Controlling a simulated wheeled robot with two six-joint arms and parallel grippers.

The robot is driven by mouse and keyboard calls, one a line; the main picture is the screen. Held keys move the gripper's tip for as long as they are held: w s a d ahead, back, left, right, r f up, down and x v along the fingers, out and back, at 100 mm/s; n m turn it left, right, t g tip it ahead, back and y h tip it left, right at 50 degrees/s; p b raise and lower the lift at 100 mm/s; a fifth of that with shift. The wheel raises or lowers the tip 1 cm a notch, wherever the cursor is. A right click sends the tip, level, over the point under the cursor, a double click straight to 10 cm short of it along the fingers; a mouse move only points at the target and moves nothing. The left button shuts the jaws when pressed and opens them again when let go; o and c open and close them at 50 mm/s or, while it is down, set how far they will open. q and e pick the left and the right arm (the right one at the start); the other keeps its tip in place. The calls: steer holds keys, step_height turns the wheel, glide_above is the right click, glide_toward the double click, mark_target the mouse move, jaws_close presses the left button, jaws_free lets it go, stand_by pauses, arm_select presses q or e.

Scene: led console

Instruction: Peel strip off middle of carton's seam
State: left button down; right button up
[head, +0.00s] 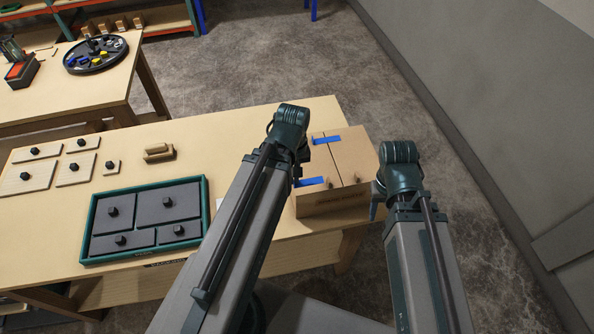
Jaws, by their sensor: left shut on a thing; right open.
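The carton (349,157) stands at the right end of the table, with a dark seam running along its top. One blue strip (327,140) lies across the far part of the top. Another blue strip (310,182) shows near the front left, its left end hidden by my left arm. My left gripper (300,156) is at the carton's left side, shut on what seems to be a blue strip; its fingertips are mostly hidden. My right gripper (378,201) is open, just right of the carton, its fingers largely hidden by its wrist.
A green-rimmed tray (92,215) with grey knobbed panels sits left of my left arm. Several pale knobbed plates (28,178) and a small wooden block (158,152) lie behind it. A second table (110,88) holds a round black tray (96,67). A grey wall (480,90) rises at the right.

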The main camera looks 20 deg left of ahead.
arm_select(q)
steer(key=shift+w+r+p, duration=0.15)
steer(key=shift+r+p, duration=0.2)
steer(key=shift+p, duration=0.05)
steer(key=shift+r+p, duration=1.65)
steer(key=shift+r, duration=0.05)
steer(key=shift+f, duration=0.25)
